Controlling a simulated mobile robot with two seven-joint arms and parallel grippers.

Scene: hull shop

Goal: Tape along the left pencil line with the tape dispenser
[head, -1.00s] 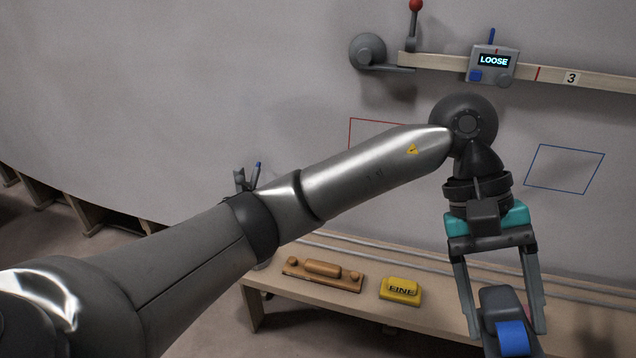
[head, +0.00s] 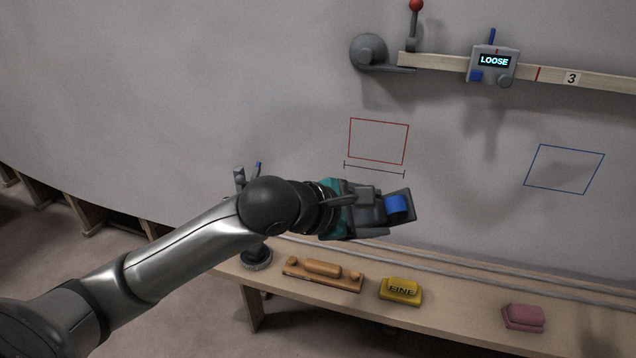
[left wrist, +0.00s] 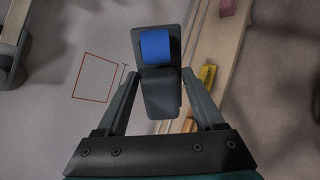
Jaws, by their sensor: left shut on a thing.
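The tape dispenser (head: 388,209), dark grey with a blue roll, is held in my left gripper (head: 368,210) in the head view, just in front of the wall and below the red outline. In the left wrist view, the fingers of my left gripper (left wrist: 160,108) are shut on both sides of the dispenser (left wrist: 161,90), its blue roll pointing away. The left pencil line (head: 374,169) is a thin dark line with short end ticks under the red outline (head: 379,141). It also shows in part in the left wrist view (left wrist: 122,76). The dispenser is apart from the line. My right gripper is out of view.
A bench (head: 450,315) below holds a wooden-handled sanding block (head: 322,274), a yellow block marked FINE (head: 401,291) and a pink block (head: 524,317). A batten (head: 440,67) with a box reading LOOSE (head: 494,64) crosses above. A blue outline (head: 564,169) is at right.

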